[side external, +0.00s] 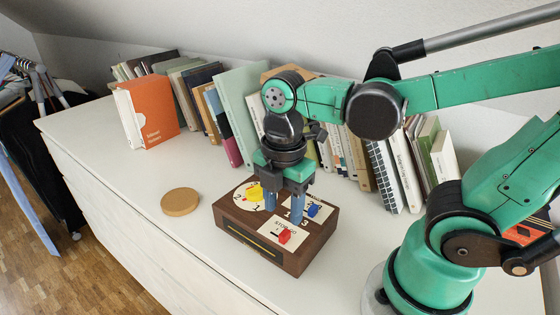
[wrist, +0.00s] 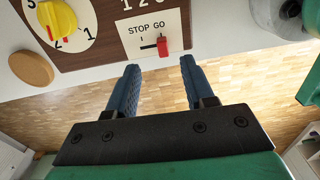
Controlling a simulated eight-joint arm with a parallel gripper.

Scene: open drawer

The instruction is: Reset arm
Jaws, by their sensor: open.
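My gripper (side external: 283,214) hangs pointing down over a brown wooden control box (side external: 318,240) on the white dresser top. Its two blue fingers are apart with nothing between them; they also show in the wrist view (wrist: 158,68). The box carries a yellow knob (side external: 254,194) on a round dial, a blue switch (side external: 313,210) and a red switch (side external: 285,237). In the wrist view the yellow knob (wrist: 57,18) is at upper left, and the red switch (wrist: 162,46) sits under the word GO. The fingers partly hide the box top in the side view.
A round cork coaster (side external: 180,202) lies left of the box. A row of books stands along the wall behind, with an orange box file (side external: 152,110) at its left end. The dresser top (side external: 110,150) is clear at left; its front edge drops to a wooden floor (side external: 75,275).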

